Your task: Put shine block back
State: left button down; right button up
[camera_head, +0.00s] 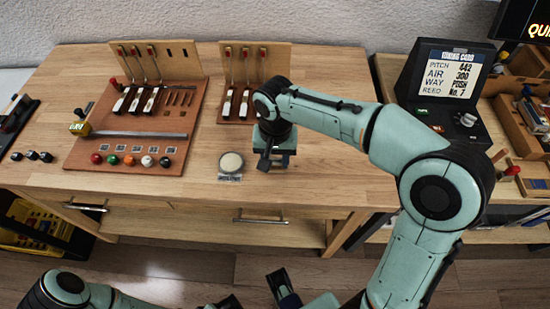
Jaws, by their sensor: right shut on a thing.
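My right gripper (271,164) points down over the front middle of the wooden workbench (190,187). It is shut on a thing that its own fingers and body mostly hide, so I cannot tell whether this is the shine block. Just left of it, a round cream disc (231,162) lies on a dark base with a small grey label at its front edge. I cannot tell whether this disc is the shine block's place. My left arm shows at the bottom edge, below the bench. Dark parts of my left gripper (258,296) seem to show there, but its opening is unclear.
A brown board (135,153) with red-handled levers, a metal bar and several coloured knobs stands at the left. A smaller lever board (237,98) stands behind the disc. A tuning display (447,85) stands on the right table. The bench right of my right gripper looks clear.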

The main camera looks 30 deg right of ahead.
aim_at(275, 161)
jog(key=shift+f, duration=0.15)
jog(key=o, duration=0.9)
jog(key=shift+o, duration=0.2)
notch_tip(275, 161, up, 12)
jog(key=p, duration=0.2)
jog(key=shift+p, duration=0.4)
jog(key=shift+r, duration=0.2)
